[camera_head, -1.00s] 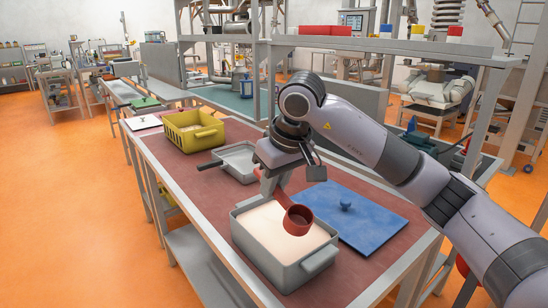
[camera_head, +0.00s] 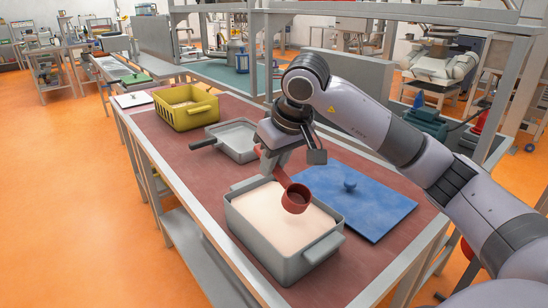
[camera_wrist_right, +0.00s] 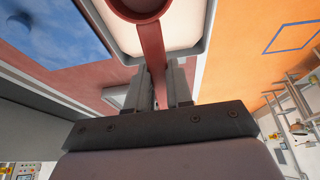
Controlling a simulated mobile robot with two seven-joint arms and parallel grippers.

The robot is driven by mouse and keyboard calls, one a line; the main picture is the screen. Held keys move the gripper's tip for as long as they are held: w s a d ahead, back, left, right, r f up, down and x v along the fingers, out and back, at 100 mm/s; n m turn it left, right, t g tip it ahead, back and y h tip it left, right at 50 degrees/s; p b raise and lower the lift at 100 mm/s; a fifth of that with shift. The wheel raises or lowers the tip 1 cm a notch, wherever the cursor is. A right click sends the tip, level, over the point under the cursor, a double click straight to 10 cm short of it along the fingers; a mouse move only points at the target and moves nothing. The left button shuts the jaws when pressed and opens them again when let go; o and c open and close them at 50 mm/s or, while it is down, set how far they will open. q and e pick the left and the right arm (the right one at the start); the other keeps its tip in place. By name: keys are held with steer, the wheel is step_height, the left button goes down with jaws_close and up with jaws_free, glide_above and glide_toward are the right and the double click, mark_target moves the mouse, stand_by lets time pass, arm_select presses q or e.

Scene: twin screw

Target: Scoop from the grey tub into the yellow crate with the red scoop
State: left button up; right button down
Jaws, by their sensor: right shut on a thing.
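The grey tub (camera_head: 285,262) stands at the near end of the bench, filled with a pale, light material. My right gripper (camera_head: 272,158) is shut on the handle of the red scoop (camera_head: 296,199). The scoop's cup is over the tub's far right part; I cannot tell whether it touches the material. The wrist view shows the red handle between the fingers (camera_wrist_right: 157,88) and the cup at the top edge. What the cup holds is hard to tell. The yellow crate (camera_head: 200,117) stands farther back on the left. My left gripper is out of view.
A blue lid (camera_head: 372,215) with a knob lies right of the tub. A shallow grey tray (camera_head: 225,152) with a dark handle lies between tub and crate. A white board (camera_head: 133,100) is beyond the crate. Shelf posts rise behind the bench.

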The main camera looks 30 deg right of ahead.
step_height(320, 180, down, 8)
steer(key=s+b, duration=0.2)
steer(key=b, duration=0.4)
steer(key=shift+b, duration=0.35)
steer(key=shift+d, duration=0.1)
stand_by(0.7)
